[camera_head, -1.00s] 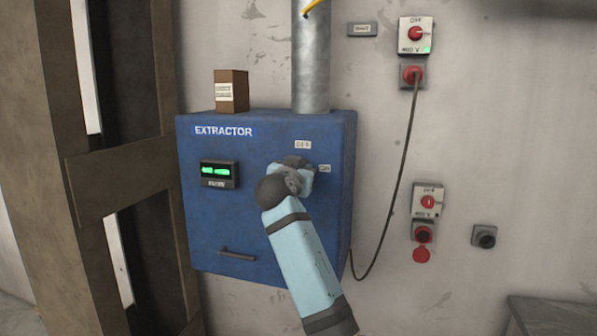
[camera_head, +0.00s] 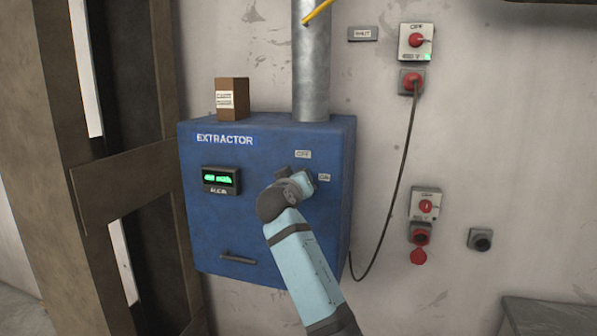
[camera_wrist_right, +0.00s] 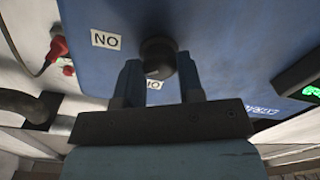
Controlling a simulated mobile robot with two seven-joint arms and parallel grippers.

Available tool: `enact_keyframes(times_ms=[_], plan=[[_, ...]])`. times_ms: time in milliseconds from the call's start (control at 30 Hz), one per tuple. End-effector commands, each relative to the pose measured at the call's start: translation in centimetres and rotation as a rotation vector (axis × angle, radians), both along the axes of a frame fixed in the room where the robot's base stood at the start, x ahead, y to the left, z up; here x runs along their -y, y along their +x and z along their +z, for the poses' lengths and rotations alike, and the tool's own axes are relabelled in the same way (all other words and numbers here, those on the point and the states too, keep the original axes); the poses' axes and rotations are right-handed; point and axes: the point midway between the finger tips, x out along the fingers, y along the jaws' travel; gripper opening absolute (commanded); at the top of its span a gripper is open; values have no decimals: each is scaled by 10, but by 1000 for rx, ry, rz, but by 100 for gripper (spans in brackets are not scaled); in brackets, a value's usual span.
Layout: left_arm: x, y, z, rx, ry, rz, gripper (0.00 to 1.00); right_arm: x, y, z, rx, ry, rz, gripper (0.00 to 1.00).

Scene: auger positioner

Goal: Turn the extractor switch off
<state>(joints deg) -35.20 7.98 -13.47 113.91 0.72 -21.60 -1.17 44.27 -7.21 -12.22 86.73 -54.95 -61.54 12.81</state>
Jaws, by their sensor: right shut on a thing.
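The blue extractor box (camera_head: 215,235) hangs on the wall with an EXTRACTOR label (camera_head: 224,139) and a lit green display (camera_head: 221,178). An OFF label (camera_head: 303,154) sits above the switch area and an ON label (camera_head: 324,177) to its right. My right gripper (camera_head: 302,182) is at the box front and hides the switch in the head view. In the wrist view, the dark round switch knob (camera_wrist_right: 158,56) sits between the fingertips of my right gripper (camera_wrist_right: 158,75), which is shut on it. The knob's exact pointing direction is hard to tell. My left gripper is not in view.
A grey duct (camera_head: 312,70) rises from the box top beside a small brown box (camera_head: 232,98). A cable (camera_head: 397,180) hangs right of the box from a red wall socket (camera_head: 411,82). A brown post (camera_head: 70,200) stands at the left.

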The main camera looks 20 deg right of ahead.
Motion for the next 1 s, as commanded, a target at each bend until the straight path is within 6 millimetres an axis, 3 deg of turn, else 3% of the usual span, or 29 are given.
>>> enact_keyframes(times_ms=[33,500,1000], plan=[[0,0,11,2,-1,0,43,1,0,5,-24,-37,0,11],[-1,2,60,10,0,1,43,1,0,6,-273,-406,-1,11],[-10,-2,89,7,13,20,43,0,1,4,-475,-709,-1,11]])
